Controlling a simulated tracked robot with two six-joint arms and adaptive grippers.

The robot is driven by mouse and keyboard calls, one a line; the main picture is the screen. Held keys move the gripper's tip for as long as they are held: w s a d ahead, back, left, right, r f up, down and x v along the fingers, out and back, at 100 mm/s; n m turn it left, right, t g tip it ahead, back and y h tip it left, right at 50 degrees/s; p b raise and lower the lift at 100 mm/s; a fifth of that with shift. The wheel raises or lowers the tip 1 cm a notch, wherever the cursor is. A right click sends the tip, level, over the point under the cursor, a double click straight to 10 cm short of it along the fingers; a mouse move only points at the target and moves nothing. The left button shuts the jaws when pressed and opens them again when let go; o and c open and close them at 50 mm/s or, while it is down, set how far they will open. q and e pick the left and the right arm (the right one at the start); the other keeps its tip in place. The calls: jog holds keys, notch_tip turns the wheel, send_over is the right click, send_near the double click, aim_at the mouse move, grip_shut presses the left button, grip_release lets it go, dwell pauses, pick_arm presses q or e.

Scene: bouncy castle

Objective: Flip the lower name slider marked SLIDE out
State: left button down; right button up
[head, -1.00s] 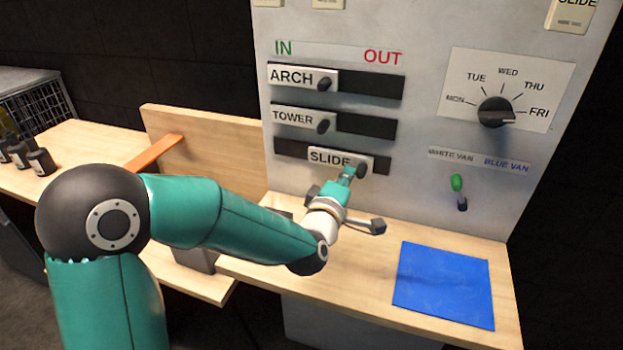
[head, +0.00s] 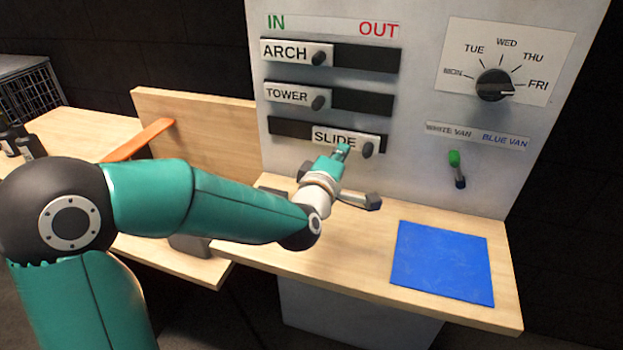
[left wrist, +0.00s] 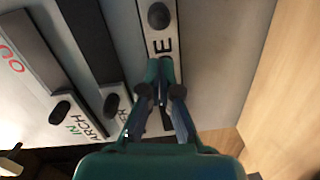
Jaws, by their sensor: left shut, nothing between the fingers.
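The SLIDE slider (head: 333,137) is a white plate with a dark knob (head: 367,150) at its right end. It sits at the right end of the lowest dark slot, under the OUT side, with bare slot (head: 288,128) to its left. My left gripper (head: 342,150) is shut and empty, in front of the plate and left of the knob. In the left wrist view its fingertips (left wrist: 160,68) lie over the plate near the letter E, apart from the knob (left wrist: 159,15). Whether they touch the plate I cannot tell. My right gripper is not in view.
The ARCH (head: 297,52) and TOWER (head: 297,96) sliders sit at the left, IN side of their slots. A day dial (head: 494,86) and a green-tipped van lever (head: 455,167) are to the right. A blue mat (head: 443,264) lies on the wooden shelf (head: 360,285).

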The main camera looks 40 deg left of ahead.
pick_arm(q)
jog(key=a+b+v, duration=0.1)
jog(key=v, duration=0.9)
jog(key=shift+s, duration=0.3)
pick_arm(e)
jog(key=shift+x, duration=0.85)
pick_arm(q)
jog(key=shift+a+r, duration=0.1)
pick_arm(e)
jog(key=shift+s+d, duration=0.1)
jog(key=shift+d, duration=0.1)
